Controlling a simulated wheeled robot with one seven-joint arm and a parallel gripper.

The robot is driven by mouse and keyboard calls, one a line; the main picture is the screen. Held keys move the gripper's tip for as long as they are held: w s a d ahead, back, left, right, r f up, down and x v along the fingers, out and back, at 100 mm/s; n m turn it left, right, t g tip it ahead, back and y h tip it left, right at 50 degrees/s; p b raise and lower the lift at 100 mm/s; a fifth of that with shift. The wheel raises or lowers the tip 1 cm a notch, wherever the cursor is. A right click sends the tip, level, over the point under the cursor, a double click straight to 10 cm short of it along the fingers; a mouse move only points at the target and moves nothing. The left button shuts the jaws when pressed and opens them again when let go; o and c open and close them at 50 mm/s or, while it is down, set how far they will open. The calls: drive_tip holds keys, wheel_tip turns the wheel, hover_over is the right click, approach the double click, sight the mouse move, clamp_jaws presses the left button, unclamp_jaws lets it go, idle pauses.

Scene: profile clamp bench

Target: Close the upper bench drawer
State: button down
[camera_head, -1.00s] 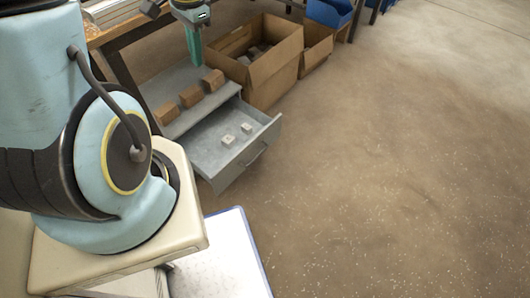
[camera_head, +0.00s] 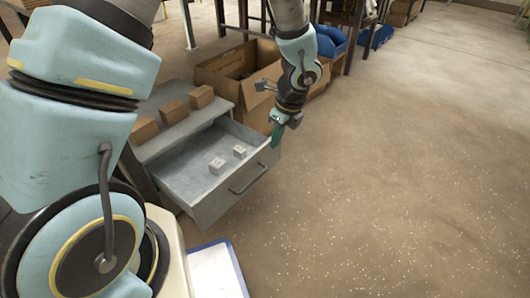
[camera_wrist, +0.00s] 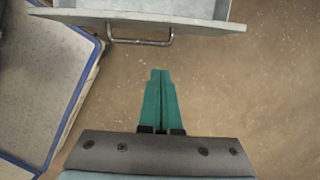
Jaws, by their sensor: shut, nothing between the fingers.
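The upper bench drawer (camera_head: 215,165) is grey and pulled out of its cabinet, with two small pale blocks (camera_head: 228,158) inside. Its front panel carries a bar handle (camera_head: 250,178). In the wrist view the drawer front (camera_wrist: 205,22) and its handle (camera_wrist: 141,40) show at the top. My gripper (camera_head: 276,136) has teal fingers and is shut and empty. In the head view it points down by the right end of the drawer front. In the wrist view the fingertips (camera_wrist: 160,72) sit below the handle, apart from it, on the outer side of the front.
Several brown blocks (camera_head: 173,112) sit on the grey cabinet top (camera_head: 160,143). Open cardboard boxes (camera_head: 225,80) stand behind my gripper. A blue-edged white panel (camera_head: 212,272) lies at the lower middle, seen also in the wrist view (camera_wrist: 40,80). The floor to the right is clear.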

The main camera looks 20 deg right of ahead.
sight(254, 160)
drive_tip(key=w+f+b, duration=0.1)
drive_tip(key=f, duration=0.2)
drive_tip(key=w+a+f+b, duration=0.1)
drive_tip(key=w+f+b, duration=0.1)
drive_tip(key=f, duration=0.1)
drive_tip(key=w+a+f+b, duration=0.1)
drive_tip(key=f, duration=0.2)
drive_tip(key=shift+w+a, duration=0.2)
drive_tip(key=shift+a, duration=0.05)
drive_tip(key=shift+w+a, duration=0.3)
drive_tip(key=shift+w, duration=0.2)
drive_tip(key=shift+w+a+r, duration=0.15)
drive_tip(key=shift+w+a, duration=0.1)
drive_tip(key=shift+w, duration=0.2)
drive_tip(key=w+a+p, duration=0.4)
drive_tip(key=w+p, duration=0.1)
drive_tip(key=w, duration=0.3)
drive_tip(key=w+a+p, duration=0.5)
drive_tip(key=w, duration=0.3)
drive_tip(key=shift+w+p, duration=0.2)
drive_tip(key=shift+p, duration=0.2)
drive_tip(key=shift+s, duration=0.1)
